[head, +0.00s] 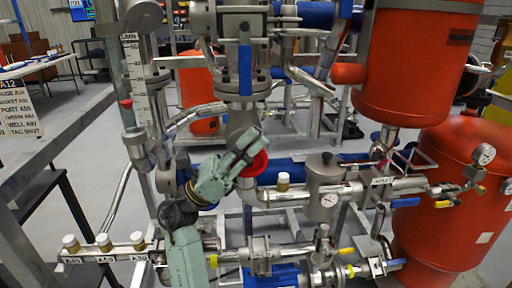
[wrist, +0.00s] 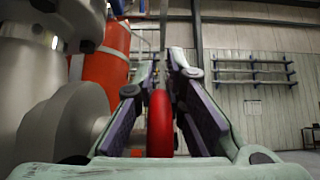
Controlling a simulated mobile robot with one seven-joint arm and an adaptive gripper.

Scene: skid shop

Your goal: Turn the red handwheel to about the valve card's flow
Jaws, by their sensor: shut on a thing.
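The red handwheel (head: 254,164) is on the pipework at the middle of the head view, partly hidden behind my gripper (head: 250,146). In the wrist view the handwheel (wrist: 160,124) stands edge-on between the two fingers of my gripper (wrist: 161,105). The fingers are shut on its rim, one on each side. A vertical flow scale (head: 137,80) with a clear tube stands at the left of the pipework in the head view; its reading is too small to tell. A card (head: 20,108) with lines of text is at the left edge; I cannot read a flow on it for certain.
Grey pipes and a valve body (head: 240,75) crowd the space above the handwheel. Large red tanks (head: 415,60) stand at the right.

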